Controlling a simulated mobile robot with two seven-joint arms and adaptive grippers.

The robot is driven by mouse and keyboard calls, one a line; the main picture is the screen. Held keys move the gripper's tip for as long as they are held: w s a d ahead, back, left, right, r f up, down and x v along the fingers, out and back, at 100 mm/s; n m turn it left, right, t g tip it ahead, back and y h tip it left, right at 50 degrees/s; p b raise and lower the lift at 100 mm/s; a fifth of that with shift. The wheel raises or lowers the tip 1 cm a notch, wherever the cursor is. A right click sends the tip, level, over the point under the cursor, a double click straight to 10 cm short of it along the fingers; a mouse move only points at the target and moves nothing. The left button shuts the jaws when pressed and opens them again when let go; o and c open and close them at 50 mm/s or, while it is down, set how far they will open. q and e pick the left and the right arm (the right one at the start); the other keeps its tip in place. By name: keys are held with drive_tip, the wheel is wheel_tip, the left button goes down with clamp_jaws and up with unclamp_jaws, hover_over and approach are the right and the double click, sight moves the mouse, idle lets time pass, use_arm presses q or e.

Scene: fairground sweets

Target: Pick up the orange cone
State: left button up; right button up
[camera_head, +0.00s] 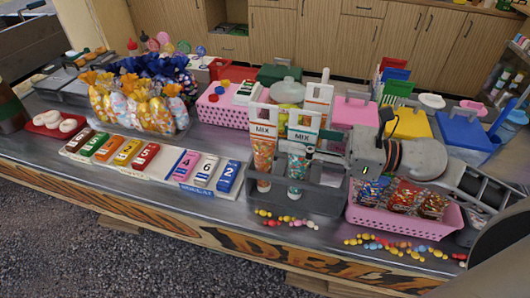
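A clear cone bag with orange sweets and a white MIX label, which I take as the orange cone (263,158), stands upright at the left of a grey caddy (318,200). A similar cone with teal and white sweets (297,168) stands to its right. My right gripper (313,150) comes in from the right, its fingers pointing left beside the teal cone. It is apart from the orange cone in the picture. Its fingertips are small and partly lost against the caddy, so I cannot tell whether they are open. My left gripper is not in view.
A pink basket (400,222) of sweet packets lies right of the caddy, under my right arm. Loose sweets (285,219) lie along the counter's front edge. Numbered blocks (145,157) and wrapped bags (140,108) stand to the left. Tubs and lids crowd the back.

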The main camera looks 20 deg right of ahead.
sight(277, 132)
drive_tip(key=shift+r+p+x, duration=0.1)
drive_tip(key=shift+p+x, duration=0.7)
drive_tip(key=shift+x, duration=0.55)
drive_tip(key=shift+r+p+x, duration=0.15)
drive_tip(key=shift+p+x, duration=0.6)
drive_tip(key=shift+x, duration=0.65)
drive_tip(key=shift+w+d, duration=0.15)
clamp_jaws()
